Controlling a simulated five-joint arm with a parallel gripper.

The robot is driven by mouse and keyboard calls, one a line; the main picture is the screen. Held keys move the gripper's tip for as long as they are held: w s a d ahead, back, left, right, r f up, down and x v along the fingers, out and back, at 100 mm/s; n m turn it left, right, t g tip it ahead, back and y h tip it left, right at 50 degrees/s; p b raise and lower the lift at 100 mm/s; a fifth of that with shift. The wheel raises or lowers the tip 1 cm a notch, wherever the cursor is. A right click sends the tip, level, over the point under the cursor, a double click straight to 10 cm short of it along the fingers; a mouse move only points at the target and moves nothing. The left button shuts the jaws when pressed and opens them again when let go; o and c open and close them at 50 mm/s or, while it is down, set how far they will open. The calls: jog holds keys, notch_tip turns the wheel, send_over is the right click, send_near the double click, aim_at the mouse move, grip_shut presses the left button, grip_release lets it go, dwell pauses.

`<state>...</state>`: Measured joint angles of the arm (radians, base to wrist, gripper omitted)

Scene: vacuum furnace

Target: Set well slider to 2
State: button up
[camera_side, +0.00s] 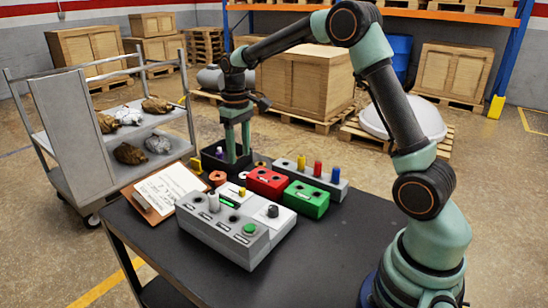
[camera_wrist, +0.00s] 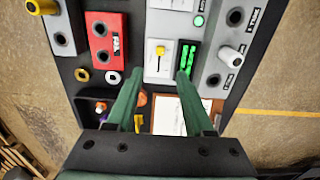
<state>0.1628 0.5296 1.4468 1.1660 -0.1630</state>
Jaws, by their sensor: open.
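The slider is a yellow knob (camera_wrist: 160,50) on a white panel (camera_wrist: 152,72) in the wrist view; its scale is too small to read. A black display with green digits (camera_wrist: 187,58) sits just right of it. The yellow knob also shows in the side view (camera_side: 242,192), behind the grey control box. My gripper (camera_wrist: 160,76) is open and empty, its two green fingers pointing toward the panel, with the knob between their lines and beyond the tips. In the side view my gripper (camera_side: 239,160) hangs upright over the black tray, behind the slider and apart from it.
A grey control box (camera_side: 225,230) with knobs and a green button stands in front. Red (camera_side: 267,182) and green (camera_side: 307,198) boxes and a grey peg rail (camera_side: 330,185) lie right of the slider. A clipboard (camera_side: 165,190) lies left. The table's front right is clear.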

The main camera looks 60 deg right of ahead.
aim_at(242, 189)
notch_tip(242, 189, down, 11)
jog(key=shift+f, duration=0.15)
dwell(0.4)
grip_shut()
dwell(1.3)
